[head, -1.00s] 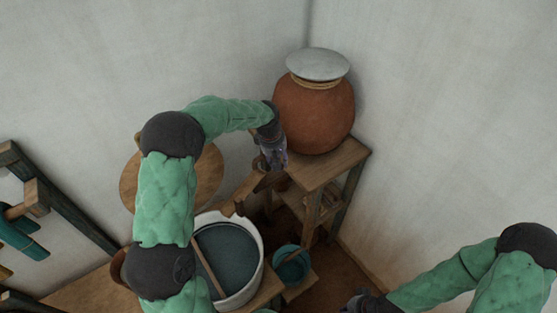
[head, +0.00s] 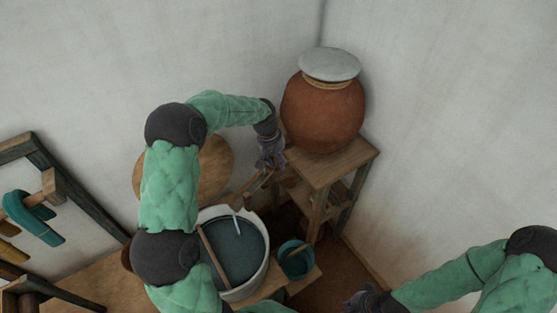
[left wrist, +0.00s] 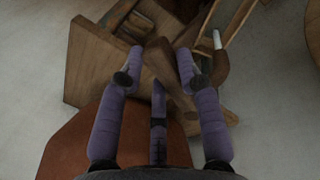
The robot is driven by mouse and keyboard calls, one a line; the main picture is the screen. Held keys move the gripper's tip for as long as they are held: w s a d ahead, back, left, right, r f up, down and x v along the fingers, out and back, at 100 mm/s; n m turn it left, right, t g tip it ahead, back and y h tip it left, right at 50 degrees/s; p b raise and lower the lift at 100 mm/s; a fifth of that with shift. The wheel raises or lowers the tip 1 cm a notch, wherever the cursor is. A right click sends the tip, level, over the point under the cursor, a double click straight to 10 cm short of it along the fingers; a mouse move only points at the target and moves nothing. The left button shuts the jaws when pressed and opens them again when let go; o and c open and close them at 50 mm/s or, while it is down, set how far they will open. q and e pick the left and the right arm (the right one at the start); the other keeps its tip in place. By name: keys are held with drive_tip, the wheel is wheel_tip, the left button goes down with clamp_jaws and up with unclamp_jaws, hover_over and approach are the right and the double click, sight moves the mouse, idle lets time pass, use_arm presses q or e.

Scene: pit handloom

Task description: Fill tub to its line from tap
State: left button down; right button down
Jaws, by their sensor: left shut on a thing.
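The white tub (head: 264,262) stands at the lower middle of the head view, holding dark blue-grey liquid (head: 238,246). A wooden tap (head: 251,189) juts from the stand over its rim. A thin pale stream (head: 236,224) falls from its end into the tub; a pale streak (left wrist: 217,38) also shows by the spout in the left wrist view. My left gripper (head: 270,158) is shut on the tap's wooden handle (left wrist: 165,65), beside the clay pot. The fill line cannot be made out. My right gripper (head: 358,301) is at the bottom, away from the tub; its fingers are unclear.
A lidded clay pot (head: 323,113) stands on a wooden stand (head: 330,165). A wooden stick (head: 213,257) lies across the tub. A small teal bucket (head: 296,262) stands right of it. A round wooden board (head: 215,165) leans behind. A dark frame (head: 75,180) is at left.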

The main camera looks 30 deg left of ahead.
use_arm(q)
drive_tip(key=c, duration=0.8)
unclamp_jaws()
drive_tip(key=shift+a, duration=0.1)
drive_tip(key=shift+r, duration=0.1)
drive_tip(key=r, duration=0.4)
drive_tip(key=s+a+r, duration=0.1)
drive_tip(key=r, duration=0.2)
drive_tip(key=a+r, duration=0.1)
drive_tip(key=r, duration=0.3)
drive_tip(key=shift+s+r, duration=0.15)
drive_tip(key=shift+r, duration=0.15)
